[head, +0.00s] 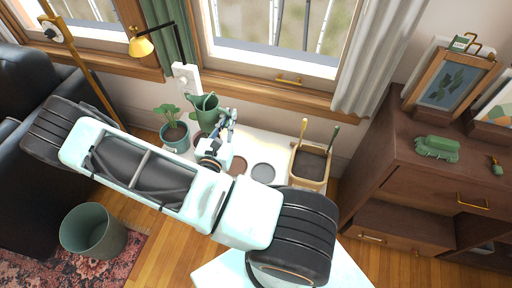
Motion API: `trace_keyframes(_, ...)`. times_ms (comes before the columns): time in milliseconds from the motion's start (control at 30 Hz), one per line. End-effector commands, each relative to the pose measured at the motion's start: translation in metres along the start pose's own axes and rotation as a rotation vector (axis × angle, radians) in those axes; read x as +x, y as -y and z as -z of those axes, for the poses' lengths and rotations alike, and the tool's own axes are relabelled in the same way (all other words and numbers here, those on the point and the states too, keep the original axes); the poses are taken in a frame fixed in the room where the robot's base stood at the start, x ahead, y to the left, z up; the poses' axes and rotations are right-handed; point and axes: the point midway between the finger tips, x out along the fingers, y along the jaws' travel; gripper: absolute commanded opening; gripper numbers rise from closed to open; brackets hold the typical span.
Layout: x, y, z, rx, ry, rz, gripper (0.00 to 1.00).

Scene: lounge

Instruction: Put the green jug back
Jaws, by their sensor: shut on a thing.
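The green jug (205,110) is in the head view, at the back of a low white table (252,144) below the window. My gripper (227,122) is at the jug's right side and is shut on it. My arm hides part of the table and the jug's lower part. I cannot tell whether the jug touches the table.
A potted plant (174,134) stands just left of the jug. A wooden planter box (309,165) with upright tool handles is at the right. A white socket block (186,78) is behind the jug. A dresser (390,185) stands right; a bin (93,232) is at lower left.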

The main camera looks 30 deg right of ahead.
Motion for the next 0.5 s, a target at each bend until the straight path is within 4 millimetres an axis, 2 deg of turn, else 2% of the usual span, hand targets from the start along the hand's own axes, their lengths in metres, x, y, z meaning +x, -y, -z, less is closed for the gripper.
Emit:
trace_keyframes(33,0.004,0.009,0.026,-0.002,0.004,0.02,0.0)
trace_keyframes(500,0.037,0.088,0.157,-0.002,0.004,0.196,0.0)
